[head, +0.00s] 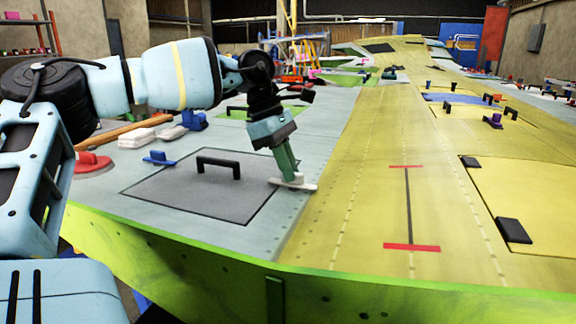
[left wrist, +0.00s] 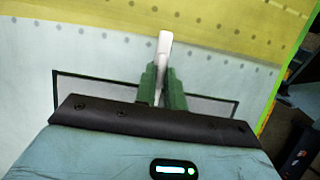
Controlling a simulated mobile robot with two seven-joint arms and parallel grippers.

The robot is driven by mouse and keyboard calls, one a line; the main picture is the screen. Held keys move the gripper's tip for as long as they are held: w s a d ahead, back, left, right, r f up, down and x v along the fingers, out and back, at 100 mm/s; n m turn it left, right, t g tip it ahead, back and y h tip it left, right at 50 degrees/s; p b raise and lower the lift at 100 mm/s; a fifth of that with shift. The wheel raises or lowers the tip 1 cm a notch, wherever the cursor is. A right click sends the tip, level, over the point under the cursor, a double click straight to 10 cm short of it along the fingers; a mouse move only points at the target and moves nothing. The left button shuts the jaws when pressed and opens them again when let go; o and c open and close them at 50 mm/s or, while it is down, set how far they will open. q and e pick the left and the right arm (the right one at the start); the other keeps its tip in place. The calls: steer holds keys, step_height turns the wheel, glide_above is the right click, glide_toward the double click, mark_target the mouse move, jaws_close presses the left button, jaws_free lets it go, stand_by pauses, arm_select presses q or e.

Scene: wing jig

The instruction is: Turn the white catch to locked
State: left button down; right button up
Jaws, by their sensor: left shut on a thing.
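The white catch (head: 303,185) sits at the right edge of the grey panel (head: 160,190) with the black handle (head: 218,165). My left gripper (head: 292,180) comes down on it from above, its green fingers shut on it. In the left wrist view the catch (left wrist: 164,45) stands out between and beyond the green fingertips (left wrist: 161,85), its long end pointing towards the yellow surface. The part of the catch between the fingers is hidden. My right gripper is not in view.
A blue catch (head: 159,158) lies at the panel's far left edge. Beyond are a red round object (head: 92,163), white blocks (head: 137,138) and a blue clamp (head: 194,121). The green front edge (head: 200,265) runs below.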

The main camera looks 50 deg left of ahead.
mark_target(275, 179)
arm_select(q)
steer(key=c, duration=1.5)
jaws_free()
steer(key=shift+r, duration=0.1)
steer(key=shift+v, duration=3.85)
